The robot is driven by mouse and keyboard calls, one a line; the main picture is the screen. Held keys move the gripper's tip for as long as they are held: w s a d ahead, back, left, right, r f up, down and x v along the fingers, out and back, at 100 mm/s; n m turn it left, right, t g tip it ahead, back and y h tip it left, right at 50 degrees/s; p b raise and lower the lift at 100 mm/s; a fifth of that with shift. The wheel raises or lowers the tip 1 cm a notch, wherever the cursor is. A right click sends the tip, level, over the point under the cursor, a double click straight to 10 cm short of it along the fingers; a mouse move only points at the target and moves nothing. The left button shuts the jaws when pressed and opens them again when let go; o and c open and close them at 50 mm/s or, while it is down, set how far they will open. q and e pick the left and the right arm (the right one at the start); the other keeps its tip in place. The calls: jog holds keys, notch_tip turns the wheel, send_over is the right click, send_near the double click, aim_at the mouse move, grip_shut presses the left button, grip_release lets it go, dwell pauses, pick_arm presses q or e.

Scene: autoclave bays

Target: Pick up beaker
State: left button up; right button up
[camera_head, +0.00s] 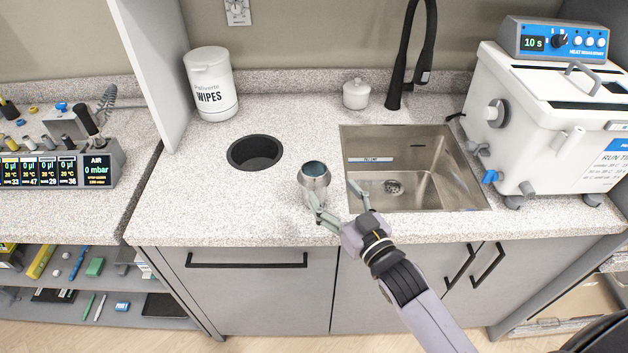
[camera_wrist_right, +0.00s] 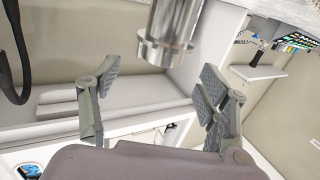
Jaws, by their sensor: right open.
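A shiny metal beaker (camera_head: 314,181) with a bluish inside stands upright on the speckled counter, left of the sink. My right gripper (camera_head: 337,196) is open just in front of the beaker, one finger near its lower front and the other to its right, by the sink's edge. In the right wrist view the beaker (camera_wrist_right: 170,35) shows at the top, beyond the open fingers of my right gripper (camera_wrist_right: 152,98). Nothing is between the fingertips there. The beaker's top is cut off in that view. My left gripper is not in view.
A steel sink (camera_head: 450,190) with a black faucet (camera_head: 398,70) lies right of the beaker. A round black hole (camera_head: 254,152) is to its left. A wipes tub (camera_head: 211,84), a small white lidded jar (camera_head: 356,94) and a white water bath (camera_head: 535,125) stand around the counter.

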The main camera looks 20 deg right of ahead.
aim_at(320, 177)
jog(key=w, duration=0.3)
jog(key=shift+w+a+p, duration=0.15)
jog(key=shift+a+p, duration=0.15)
jog(key=shift+a, duration=0.05)
jog(key=w, duration=0.1)
jog(key=w+a+p, duration=0.1)
jog(key=w, duration=0.1)
jog(key=w+r+p, duration=0.1)
jog(key=shift+w+a, duration=0.15)
jog(key=shift+w, duration=0.15)
jog(key=shift+w+a+f, duration=0.1)
jog(key=shift+w+f, duration=0.1)
jog(key=shift+w, duration=0.15)
jog(key=shift+s, duration=0.1)
jog(key=shift+c, duration=0.2)
jog(key=shift+c, duration=0.8)
jog(key=shift+r, duration=0.1)
jog(key=c, duration=1.3)
